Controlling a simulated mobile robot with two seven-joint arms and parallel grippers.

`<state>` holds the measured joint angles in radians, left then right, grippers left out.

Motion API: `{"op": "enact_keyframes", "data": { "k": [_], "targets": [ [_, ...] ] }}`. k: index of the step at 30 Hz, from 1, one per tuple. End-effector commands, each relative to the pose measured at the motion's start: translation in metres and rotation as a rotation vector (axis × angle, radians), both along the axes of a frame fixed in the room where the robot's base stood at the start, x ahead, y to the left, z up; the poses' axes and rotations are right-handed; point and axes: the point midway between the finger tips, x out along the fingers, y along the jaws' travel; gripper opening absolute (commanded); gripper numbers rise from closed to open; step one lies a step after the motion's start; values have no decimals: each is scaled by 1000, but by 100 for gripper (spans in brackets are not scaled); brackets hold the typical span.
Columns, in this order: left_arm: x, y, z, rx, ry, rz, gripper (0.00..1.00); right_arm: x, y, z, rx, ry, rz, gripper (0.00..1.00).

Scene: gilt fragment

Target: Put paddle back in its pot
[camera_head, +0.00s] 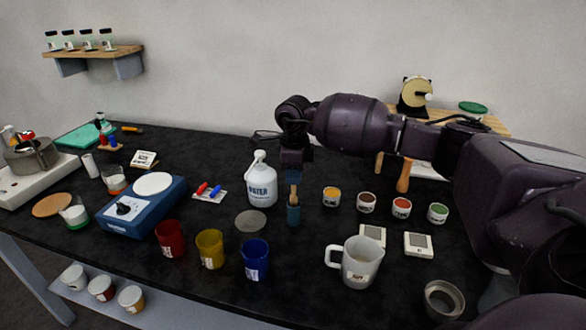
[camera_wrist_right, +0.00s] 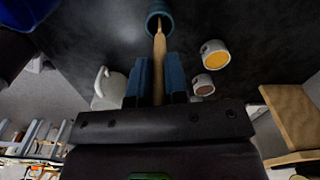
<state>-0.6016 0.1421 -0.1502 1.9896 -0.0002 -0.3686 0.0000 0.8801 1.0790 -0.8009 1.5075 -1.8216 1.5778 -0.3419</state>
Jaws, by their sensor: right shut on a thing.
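The paddle (camera_wrist_right: 159,62) is a thin tan wooden stick. My right gripper (camera_wrist_right: 158,82), with blue fingers, is shut on it; the gripper also shows in the head view (camera_head: 294,178), pointing down. The pot appears to be the narrow teal one (camera_head: 293,214), standing upright on the black table directly below the gripper. In the right wrist view the paddle's far end meets the mouth of this teal pot (camera_wrist_right: 160,14). How deep the end sits inside is hidden. My left gripper is in neither view.
A white water bottle (camera_head: 262,184) stands left of the pot, with a grey disc (camera_head: 250,221) nearby. A yellow paint pot (camera_head: 331,197) is close on the right. A blue cup (camera_head: 255,260) and a white jug (camera_head: 357,263) stand in front.

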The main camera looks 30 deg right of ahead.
Motion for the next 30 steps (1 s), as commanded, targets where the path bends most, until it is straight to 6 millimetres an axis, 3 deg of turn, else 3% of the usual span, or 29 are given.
{"op": "enact_keyframes", "data": {
  "k": [9,22,23,24,28,30],
  "targets": [
    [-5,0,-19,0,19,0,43,0,0,-33,1,3,0,0],
    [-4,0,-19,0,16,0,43,0,0,-39,0,0,0,0],
    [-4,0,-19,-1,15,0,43,0,0,-39,0,0,0,16],
    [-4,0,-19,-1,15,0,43,0,0,-39,0,0,0,22],
    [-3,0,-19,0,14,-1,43,0,0,-39,1,1,0,42],
    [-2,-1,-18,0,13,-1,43,0,0,-39,1,1,0,44]
  ]
}}
